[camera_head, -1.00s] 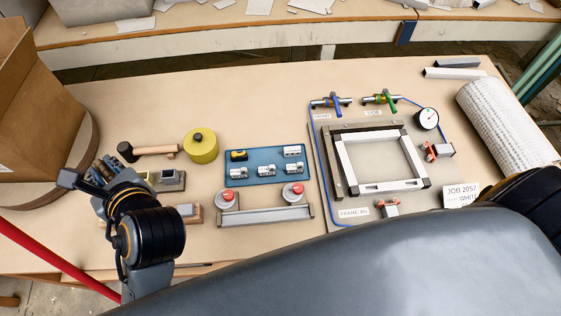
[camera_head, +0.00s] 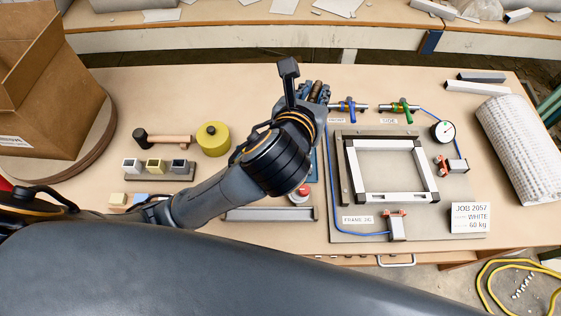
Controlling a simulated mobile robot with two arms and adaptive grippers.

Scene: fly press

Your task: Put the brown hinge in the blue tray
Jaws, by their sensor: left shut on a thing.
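My left gripper (camera_head: 312,92) is at the upper middle of the table, beyond the blue tray and left of the frame fixture. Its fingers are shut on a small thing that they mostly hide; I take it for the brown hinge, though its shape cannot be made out. The blue tray (camera_head: 314,168) lies under my left forearm and wrist. Only a narrow strip of its right side shows, and its contents are hidden. My right gripper is out of view.
A metal frame (camera_head: 352,185) on its board with clamps and a gauge (camera_head: 443,131) stands to the right. A yellow tape roll (camera_head: 213,139), a mallet (camera_head: 165,141) and a block holder (camera_head: 150,178) are left. A red button (camera_head: 300,196) stands near the tray.

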